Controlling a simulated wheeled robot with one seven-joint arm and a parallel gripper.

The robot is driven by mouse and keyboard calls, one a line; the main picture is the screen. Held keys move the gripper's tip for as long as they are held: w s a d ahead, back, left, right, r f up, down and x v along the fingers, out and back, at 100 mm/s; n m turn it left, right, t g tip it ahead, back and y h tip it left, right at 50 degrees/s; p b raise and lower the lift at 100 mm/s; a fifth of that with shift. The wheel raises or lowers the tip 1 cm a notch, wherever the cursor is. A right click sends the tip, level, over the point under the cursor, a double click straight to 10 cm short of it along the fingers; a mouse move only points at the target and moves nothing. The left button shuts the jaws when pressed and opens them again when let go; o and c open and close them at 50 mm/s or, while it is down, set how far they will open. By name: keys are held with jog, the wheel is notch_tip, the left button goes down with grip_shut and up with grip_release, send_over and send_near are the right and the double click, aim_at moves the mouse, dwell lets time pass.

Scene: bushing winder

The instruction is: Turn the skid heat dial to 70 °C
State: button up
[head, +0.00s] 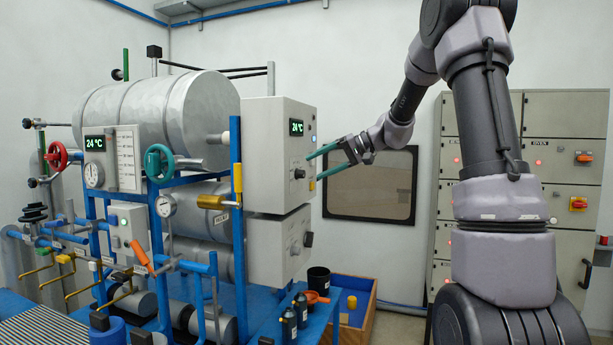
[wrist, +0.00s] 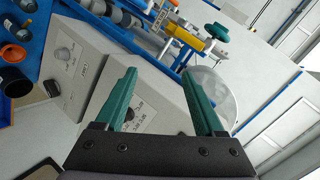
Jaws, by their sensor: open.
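A grey upper control box (head: 268,160) carries a lit display (head: 296,127) reading 24 °C, with a dark round dial (head: 299,173) below it. In the wrist view, a dark knob (wrist: 126,122) with small print beside it shows between the fingers, near the left one. The label is too small to read, so I cannot tell whether this is the skid heat dial. My gripper (head: 314,168) is open and empty, its green fingers pointing at the box front near the dial. The fingers also show in the wrist view (wrist: 158,76). I cannot tell whether they touch anything.
A lower grey box (head: 275,245) has its own black knob (head: 308,239). A second panel (head: 125,160) at left also reads 24 °C. Valves with a red handwheel (head: 57,156) and teal handwheel (head: 159,163) stand left. Bottles and a black cup (head: 318,281) stand below.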

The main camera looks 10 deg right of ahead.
jog(key=w+d+f+t+y, duration=0.2)
jog(key=w+d+f, duration=0.15)
jog(key=w, duration=0.45)
jog(key=t+y, duration=0.1)
jog(key=t, duration=0.2)
send_near(301, 174)
jog(key=w+d+x, duration=0.1)
jog(key=x, duration=0.7)
jog(key=shift+w+a, duration=0.25)
jog(key=shift+w, duration=0.2)
grip_shut()
